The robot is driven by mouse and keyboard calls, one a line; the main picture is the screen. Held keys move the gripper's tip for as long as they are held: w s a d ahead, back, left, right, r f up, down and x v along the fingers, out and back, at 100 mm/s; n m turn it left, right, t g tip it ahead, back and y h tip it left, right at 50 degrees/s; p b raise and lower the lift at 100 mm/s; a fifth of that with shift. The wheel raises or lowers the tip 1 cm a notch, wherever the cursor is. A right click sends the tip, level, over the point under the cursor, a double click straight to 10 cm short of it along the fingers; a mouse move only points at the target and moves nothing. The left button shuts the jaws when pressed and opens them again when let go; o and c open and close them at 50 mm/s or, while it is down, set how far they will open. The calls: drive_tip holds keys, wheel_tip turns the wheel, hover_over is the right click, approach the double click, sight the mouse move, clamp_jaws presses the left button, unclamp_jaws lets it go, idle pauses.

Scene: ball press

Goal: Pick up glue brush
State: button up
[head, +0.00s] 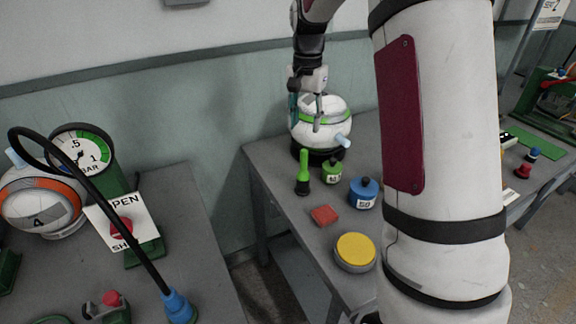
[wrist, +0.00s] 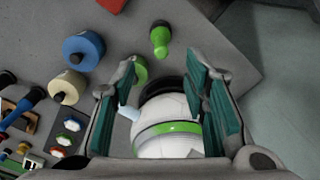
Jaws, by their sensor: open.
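An upright green-handled tool with a dark lower end, which looks like the glue brush (head: 303,172), stands on the grey table in the head view. In the wrist view the same green shape (wrist: 160,38) shows from above, beyond the fingertips. My gripper (head: 307,112) is open and empty, above and behind the brush, by the white ball with a green stripe (head: 320,117). In the wrist view the ball (wrist: 168,128) shows between the parted fingers of my gripper (wrist: 165,85). The brush is clear of the fingers.
A green weight (head: 306,172), a blue weight (head: 364,193), a red block (head: 325,215) and a yellow-topped round button (head: 355,250) share the table (head: 285,215). Another table at left holds a gauge (head: 82,152), an orange-striped ball (head: 45,195) and an open/shut sign (head: 122,222).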

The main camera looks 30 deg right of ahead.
sight(303, 170)
drive_tip(key=f, duration=1)
drive_tip(key=w+d+f, duration=0.1)
drive_tip(key=f, duration=0.4)
drive_tip(key=shift+p, duration=0.3)
drive_tip(key=shift+r, duration=0.1)
clamp_jaws()
